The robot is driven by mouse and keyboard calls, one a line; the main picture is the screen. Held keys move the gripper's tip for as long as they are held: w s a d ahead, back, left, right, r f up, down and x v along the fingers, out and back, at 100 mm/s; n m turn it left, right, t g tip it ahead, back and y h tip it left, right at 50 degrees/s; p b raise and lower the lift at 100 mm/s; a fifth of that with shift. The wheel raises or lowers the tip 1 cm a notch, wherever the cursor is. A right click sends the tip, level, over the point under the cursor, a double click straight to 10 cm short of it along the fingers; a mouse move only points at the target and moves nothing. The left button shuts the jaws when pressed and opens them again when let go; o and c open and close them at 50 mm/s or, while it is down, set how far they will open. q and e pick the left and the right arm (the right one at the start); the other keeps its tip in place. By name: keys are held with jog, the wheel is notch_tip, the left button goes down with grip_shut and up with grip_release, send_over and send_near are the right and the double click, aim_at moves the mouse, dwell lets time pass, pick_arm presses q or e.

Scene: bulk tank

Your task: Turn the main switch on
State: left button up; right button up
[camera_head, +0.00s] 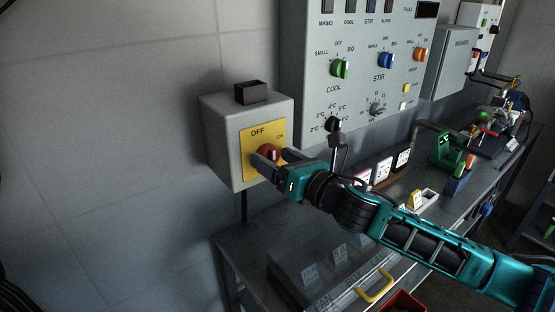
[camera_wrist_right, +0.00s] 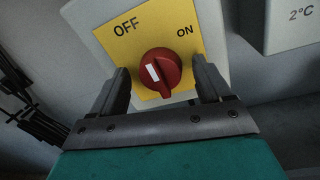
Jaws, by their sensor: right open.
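The main switch is a red rotary knob (camera_head: 268,154) on a yellow plate (camera_head: 250,142) marked OFF and ON, on the front of a grey wall box (camera_head: 222,150). In the right wrist view the red knob (camera_wrist_right: 160,71) has a white mark on its handle, which tilts toward the OFF side. My right gripper (camera_head: 270,160) is at the knob, with one finger on each side. It is open, and in the right wrist view gaps show between the fingers (camera_wrist_right: 162,90) and the knob. My left gripper is not in view.
A small black open box (camera_head: 252,92) sits on top of the switch box. A large control panel (camera_head: 355,60) with coloured knobs is on the wall to the right. A metal bench (camera_head: 240,262) below holds several items, including a green device (camera_head: 446,150).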

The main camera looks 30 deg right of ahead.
jog(key=shift+c, duration=0.3)
jog(key=c, duration=1)
jog(key=shift+m, duration=0.3)
jog(key=m+p, duration=0.1)
jog(key=m, duration=0.3)
jog(key=shift+f, duration=0.1)
jog(key=m+p, duration=0.1)
jog(key=m, duration=0.3)
jog(key=shift+m+t, duration=0.3)
jog(key=shift+t, duration=0.1)
jog(key=m+p, duration=0.2)
jog(key=m, duration=0.3)
jog(key=shift+f+m+h, duration=0.15)
jog(key=shift+m+h, duration=0.25)
jog(key=shift+f+m+h, duration=0.15)
jog(key=shift+m+h, duration=0.15)
jog(key=shift+m, duration=1.6)
